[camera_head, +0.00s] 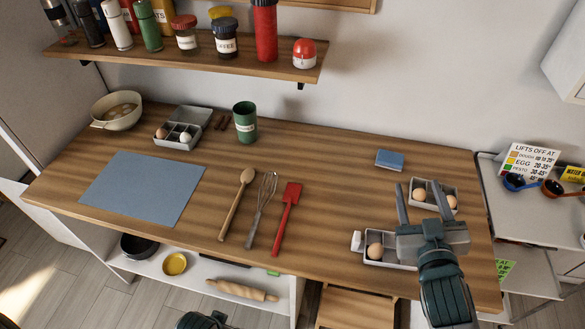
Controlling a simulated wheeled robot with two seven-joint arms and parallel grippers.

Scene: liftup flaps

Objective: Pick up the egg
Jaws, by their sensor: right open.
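My right gripper (421,195) reaches in from the bottom right over the table, its two fingers spread and pointing to the back. A brown egg (419,194) sits in a grey divided box (433,182) at the back right, between the fingers in the picture; its height relative to them is unclear. Another egg (451,202) lies at that box's right side. A brown egg (375,251) lies in a nearer grey tray (398,266), left of my gripper, which partly hides this tray. Two eggs, one brown (162,134) and one pale (185,137), sit in a box at the left.
A bowl (119,125) with egg-like things stands far left. A blue mat (142,187), wooden spoon (236,204), whisk (261,209) and red spatula (287,216) lie on the table (328,185). A green cup (245,124) and blue sponge (389,160) stand behind. A shelf (200,62) overhangs.

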